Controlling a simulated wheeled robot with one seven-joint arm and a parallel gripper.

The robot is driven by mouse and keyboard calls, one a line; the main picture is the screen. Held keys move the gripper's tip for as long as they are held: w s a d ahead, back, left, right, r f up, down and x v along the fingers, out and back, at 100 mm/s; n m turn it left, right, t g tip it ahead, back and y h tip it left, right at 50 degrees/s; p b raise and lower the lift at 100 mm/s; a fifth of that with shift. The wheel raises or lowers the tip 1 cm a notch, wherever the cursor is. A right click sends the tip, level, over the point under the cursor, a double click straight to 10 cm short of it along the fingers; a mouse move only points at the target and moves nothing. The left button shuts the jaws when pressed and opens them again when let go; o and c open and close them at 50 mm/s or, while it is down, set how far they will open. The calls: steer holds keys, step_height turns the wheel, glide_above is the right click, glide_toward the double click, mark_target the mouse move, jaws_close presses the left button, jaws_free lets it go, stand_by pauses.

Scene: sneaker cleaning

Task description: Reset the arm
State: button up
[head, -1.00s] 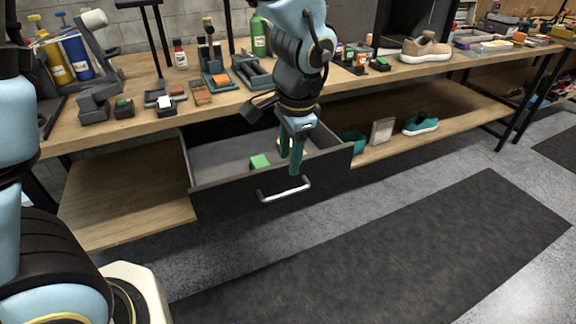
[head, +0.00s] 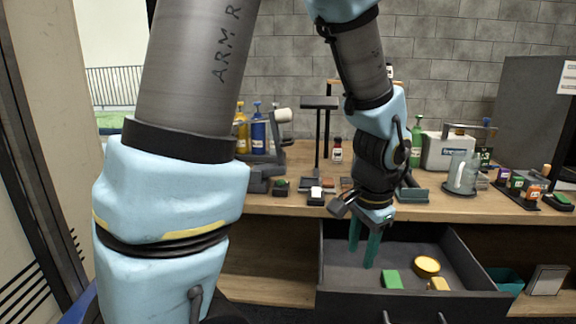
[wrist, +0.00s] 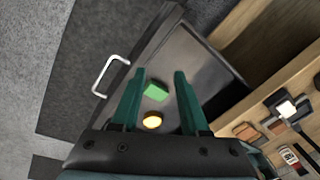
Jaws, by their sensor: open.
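My gripper (head: 362,252) is open and empty, with its green fingers pointing down over the open drawer (head: 345,275) in the head view. In the wrist view, the gripper's fingers (wrist: 158,80) stand apart with the drawer floor below. A green block (head: 391,280) lies in the drawer, right of the fingertips, and it also shows in the wrist view (wrist: 156,91). A round yellow tin (head: 427,265) lies behind it, with a small yellow piece (head: 439,284) close by. My arm's upper links fill much of the left of the head view.
The workbench (head: 290,204) above the drawer holds bottles, small blocks on stands and a glass jug (head: 462,172). A teal bin (head: 505,281) and a box (head: 547,280) stand on the lower shelf at right. The drawer handle (wrist: 108,74) sticks out in front.

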steer(key=w+a+r+n+p, duration=0.1)
steer(key=a+n, duration=0.5)
steer(key=a, duration=0.5)
steer(key=w+a+r+n+p, duration=0.1)
steer(key=a+n, duration=0.4)
steer(key=a, duration=0.5)
steer(key=shift+w+a+r+n, duration=0.4)
steer(key=shift+w+r, duration=0.3)
steer(key=shift+r, duration=0.05)
